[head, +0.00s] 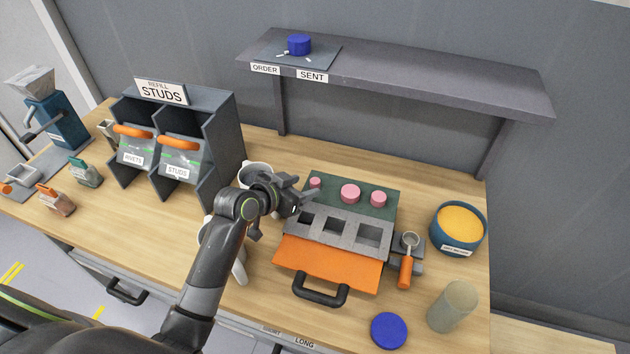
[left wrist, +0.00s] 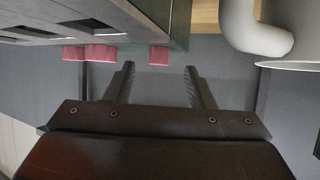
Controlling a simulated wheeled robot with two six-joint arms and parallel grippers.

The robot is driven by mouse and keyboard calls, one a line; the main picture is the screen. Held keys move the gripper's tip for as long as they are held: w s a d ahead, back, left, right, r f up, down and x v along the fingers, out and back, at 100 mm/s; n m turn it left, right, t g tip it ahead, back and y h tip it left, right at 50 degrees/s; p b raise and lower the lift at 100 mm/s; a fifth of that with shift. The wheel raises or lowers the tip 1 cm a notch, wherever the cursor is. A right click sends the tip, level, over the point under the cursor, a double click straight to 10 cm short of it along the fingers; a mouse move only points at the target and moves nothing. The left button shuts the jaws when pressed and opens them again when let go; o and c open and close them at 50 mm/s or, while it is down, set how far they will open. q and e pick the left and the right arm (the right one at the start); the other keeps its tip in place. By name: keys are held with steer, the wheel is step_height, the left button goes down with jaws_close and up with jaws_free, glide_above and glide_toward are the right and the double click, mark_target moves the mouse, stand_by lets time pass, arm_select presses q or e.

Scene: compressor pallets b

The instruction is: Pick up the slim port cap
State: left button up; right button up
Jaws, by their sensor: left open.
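Three pink caps stand on the dark green strip behind the grey block. The smallest, which looks like the slim port cap (head: 315,182), is at the left end; a wide cap (head: 350,192) and a medium cap (head: 378,199) are to its right. My left gripper (head: 308,197) is open and empty, just in front of the slim cap. In the left wrist view the slim cap (left wrist: 158,55) shows just beyond and between the open fingertips (left wrist: 159,68), apart from both. The other caps are off to the left there. My right gripper is not in view.
The grey block (head: 345,229) with square openings and an orange front plate (head: 326,262) are close by. A white cup (head: 256,168) stands just left of my gripper, partly hidden by my arm. The stud rack (head: 215,125) is further left; a shelf (head: 420,88) overhangs behind.

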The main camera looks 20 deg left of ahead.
mark_target(312, 184)
arm_select(q)
steer(key=shift+p+x, duration=0.3)
steer(key=shift+x, duration=1.45)
steer(key=shift+s, duration=0.1)
steer(key=c, duration=1.1)
